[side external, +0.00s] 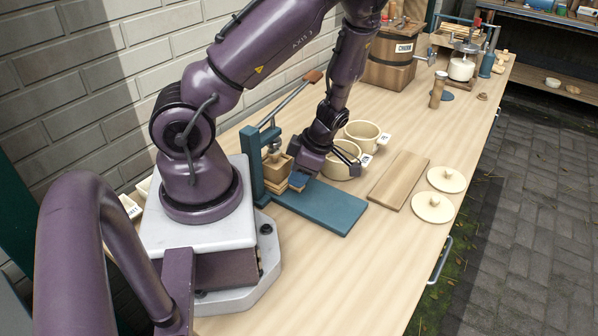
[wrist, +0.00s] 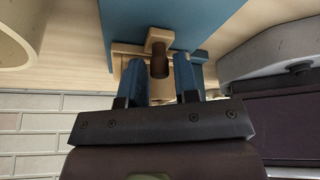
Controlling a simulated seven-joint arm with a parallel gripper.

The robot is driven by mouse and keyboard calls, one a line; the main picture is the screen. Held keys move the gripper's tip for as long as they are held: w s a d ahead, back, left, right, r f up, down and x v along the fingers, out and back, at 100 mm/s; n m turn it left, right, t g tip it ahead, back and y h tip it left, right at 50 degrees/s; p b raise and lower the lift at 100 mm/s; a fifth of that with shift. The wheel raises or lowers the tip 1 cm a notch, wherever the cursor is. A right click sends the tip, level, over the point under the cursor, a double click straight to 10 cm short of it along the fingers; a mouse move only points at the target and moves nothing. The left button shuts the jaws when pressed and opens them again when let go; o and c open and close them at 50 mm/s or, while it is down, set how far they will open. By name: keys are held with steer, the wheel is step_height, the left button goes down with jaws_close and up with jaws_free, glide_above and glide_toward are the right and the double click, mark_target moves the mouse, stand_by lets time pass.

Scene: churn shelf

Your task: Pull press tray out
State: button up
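The teal press (side external: 256,160) stands on the bench just right of my base, with a wooden box under its screw. The press tray (side external: 298,181) is light wood and sits low at the press, partly hidden by my gripper. In the wrist view, the tray's wooden front (wrist: 125,50) shows with a handle (wrist: 159,62) that has a dark brown middle. My gripper (wrist: 160,75) is low at the tray front, with one blue finger on each side of the handle. I cannot tell whether the fingers press on it.
The flat teal base (side external: 325,208) extends in front of the press and is clear. Cream bowls (side external: 345,160) stand close behind my gripper. A wooden board (side external: 399,180) and two round lids (side external: 433,207) lie to the right. A churn (side external: 390,62) stands farther back.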

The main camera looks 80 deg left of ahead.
jaws_close()
steer(key=w+d, duration=0.9)
steer(key=w, duration=0.1)
steer(key=shift+d, duration=0.25)
jaws_free()
steer(key=shift+s, duration=0.15)
steer(key=v, duration=1.3)
steer(key=shift+m, duration=0.3)
